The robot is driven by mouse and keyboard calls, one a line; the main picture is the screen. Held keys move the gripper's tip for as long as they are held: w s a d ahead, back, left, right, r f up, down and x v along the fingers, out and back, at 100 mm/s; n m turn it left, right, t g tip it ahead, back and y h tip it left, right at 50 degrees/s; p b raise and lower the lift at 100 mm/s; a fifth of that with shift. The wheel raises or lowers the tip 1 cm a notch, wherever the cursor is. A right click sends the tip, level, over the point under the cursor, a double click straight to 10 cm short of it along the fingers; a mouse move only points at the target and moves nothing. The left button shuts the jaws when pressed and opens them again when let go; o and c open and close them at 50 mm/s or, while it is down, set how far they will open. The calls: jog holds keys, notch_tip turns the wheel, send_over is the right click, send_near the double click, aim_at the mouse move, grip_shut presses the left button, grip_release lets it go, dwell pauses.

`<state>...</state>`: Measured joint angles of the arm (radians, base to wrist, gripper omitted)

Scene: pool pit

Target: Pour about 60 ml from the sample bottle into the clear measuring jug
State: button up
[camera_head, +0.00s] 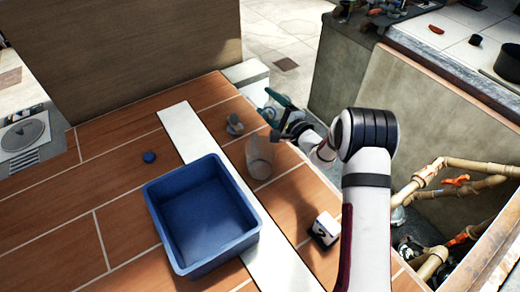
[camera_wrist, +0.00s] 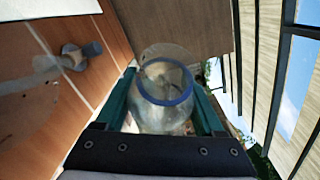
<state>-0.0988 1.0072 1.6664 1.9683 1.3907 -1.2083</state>
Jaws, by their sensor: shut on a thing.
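The sample bottle (camera_wrist: 165,115) is clear, with a blue ring round its open neck. My gripper (camera_head: 278,106) is shut on it, one green finger on each side in the wrist view. In the head view the bottle (camera_head: 268,114) is small and partly hidden by the fingers, so its exact tilt and its contents are hard to tell. The clear measuring jug (camera_head: 259,158) stands upright on the brown tiled top, below and slightly left of my gripper and apart from it. I cannot make out any liquid in the jug.
A blue bin (camera_head: 205,215) stands left of the jug, partly on a white strip (camera_head: 181,131). A grey knobbed object (camera_head: 235,125) lies near the jug; it also shows in the wrist view (camera_wrist: 80,57). A blue cap (camera_head: 149,157) and a black-and-white block (camera_head: 325,229) lie apart. Pipes fill the pit at right.

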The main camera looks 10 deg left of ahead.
aim_at(268, 113)
jog(key=shift+f, duration=0.15)
jog(key=shift+s+r+m+g+h, duration=0.15)
jog(key=shift+m+g+h, duration=0.1)
jog(key=shift+m, duration=0.25)
jog(key=shift+s+r+m+g+h, duration=0.15)
jog(key=shift+m+g, duration=0.1)
jog(key=shift+m, duration=0.25)
jog(key=shift+s+f+m+g+b, duration=0.3)
jog(key=shift+f+m+g, duration=0.1)
jog(key=shift+f+m, duration=0.2)
jog(key=shift+a+r+m+g, duration=0.1)
jog(key=shift+r+m+g, duration=0.2)
jog(key=shift+m, duration=0.1)
jog(key=shift+f+m+g+h, duration=0.15)
jog(key=shift+m+g+h, duration=0.15)
jog(key=shift+m+g, duration=0.1)
jog(key=shift+w+f+m+g, duration=0.2)
jog(key=shift+f+m+g, duration=0.1)
jog(key=shift+w+f+m+g+b, duration=0.15)
jog(key=shift+f+m+g+b, duration=0.25)
jog(key=shift+f, duration=0.5)
jog(key=shift+w+d+f+m+g, duration=0.2)
jog(key=shift+m+g, duration=0.4)
jog(key=shift+w+f+m+g+b, duration=0.1)
jog(key=shift+f+m+g+b, duration=0.3)
jog(key=shift+f+m+g, duration=0.45)
